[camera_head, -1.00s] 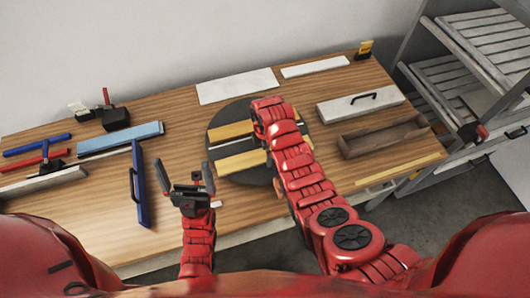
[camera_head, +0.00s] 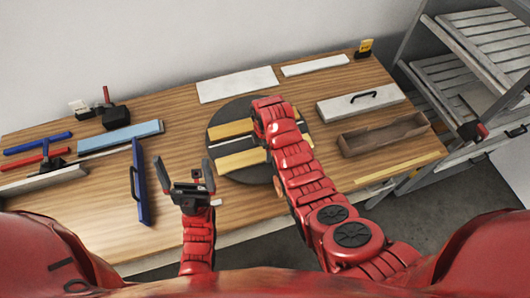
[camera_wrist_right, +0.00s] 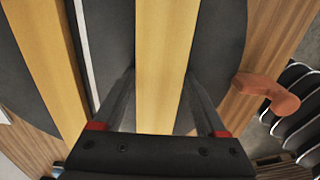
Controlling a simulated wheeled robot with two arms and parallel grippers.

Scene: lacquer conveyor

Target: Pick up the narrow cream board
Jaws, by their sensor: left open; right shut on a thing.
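A narrow pale, off-white board (camera_head: 315,66) lies at the back of the workbench, apart from both grippers. A wider off-white board (camera_head: 238,85) lies left of it. Two yellow boards, the far one (camera_head: 231,131) and the near one (camera_head: 240,160), lie on a dark round disc (camera_head: 221,120). My right gripper (camera_wrist_right: 160,85) is shut on a yellow board (camera_wrist_right: 166,40), seen between its fingers in the right wrist view; my arm hides this grip in the head view. My left gripper (camera_head: 184,172) is open and empty over the bench's front part.
A white lidded box (camera_head: 359,104) and a brown open trough (camera_head: 385,135) stand right of the disc. A light blue block (camera_head: 121,138) lies farther left. Shelving (camera_head: 450,75) borders the right side.

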